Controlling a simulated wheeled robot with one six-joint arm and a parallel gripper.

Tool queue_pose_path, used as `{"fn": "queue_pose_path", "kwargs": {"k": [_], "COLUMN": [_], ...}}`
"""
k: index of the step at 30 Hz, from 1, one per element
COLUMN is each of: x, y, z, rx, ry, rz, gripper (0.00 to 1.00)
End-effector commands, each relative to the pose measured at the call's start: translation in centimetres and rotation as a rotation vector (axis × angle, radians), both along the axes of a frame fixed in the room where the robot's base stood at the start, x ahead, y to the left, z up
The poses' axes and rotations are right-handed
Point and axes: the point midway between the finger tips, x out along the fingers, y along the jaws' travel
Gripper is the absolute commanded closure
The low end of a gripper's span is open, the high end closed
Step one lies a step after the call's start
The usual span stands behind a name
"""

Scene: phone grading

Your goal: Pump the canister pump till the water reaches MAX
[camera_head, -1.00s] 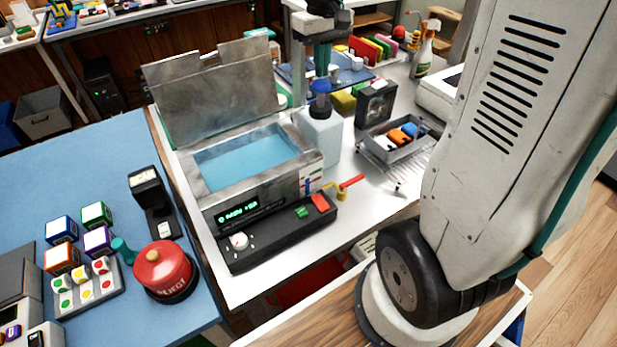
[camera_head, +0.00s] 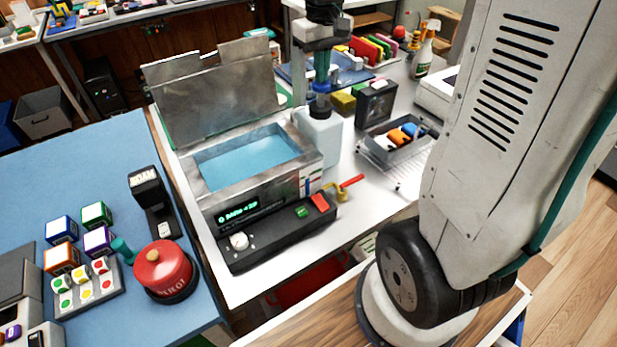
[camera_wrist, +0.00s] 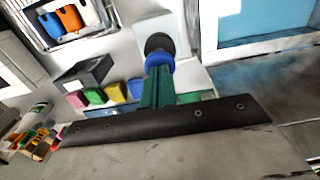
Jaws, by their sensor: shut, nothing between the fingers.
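The canister pump (camera_head: 319,139) is a pale translucent canister with a blue top and dark collar, upright beside the metal bath. My gripper (camera_head: 321,80) is directly above it, pointing down, fingers closed on nothing, at or touching the blue top. In the wrist view the green fingers (camera_wrist: 160,88) meet the blue top (camera_wrist: 159,60), with the dark collar beyond. The metal bath (camera_head: 200,180) has its lid raised and holds blue water (camera_head: 245,160). A lit green display is on its front. I cannot read a MAX mark or the exact level.
A black box (camera_head: 376,103) and a wire rack with a grey tray (camera_head: 395,150) stand right of the canister. A red-handled valve (camera_head: 347,185) is at the bath's right corner. A red button (camera_head: 163,268) and coloured cubes are on the blue table at left.

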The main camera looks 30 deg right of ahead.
Motion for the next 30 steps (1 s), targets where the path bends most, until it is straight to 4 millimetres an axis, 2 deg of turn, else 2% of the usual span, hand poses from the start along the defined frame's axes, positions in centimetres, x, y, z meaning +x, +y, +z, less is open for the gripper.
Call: {"fn": "queue_pose_path", "kwargs": {"k": [30], "x": [0.0], "y": [0.0], "z": [-3.6], "rx": [0.0], "ry": [0.001], "rz": [0.0], "gripper": [1.0]}}
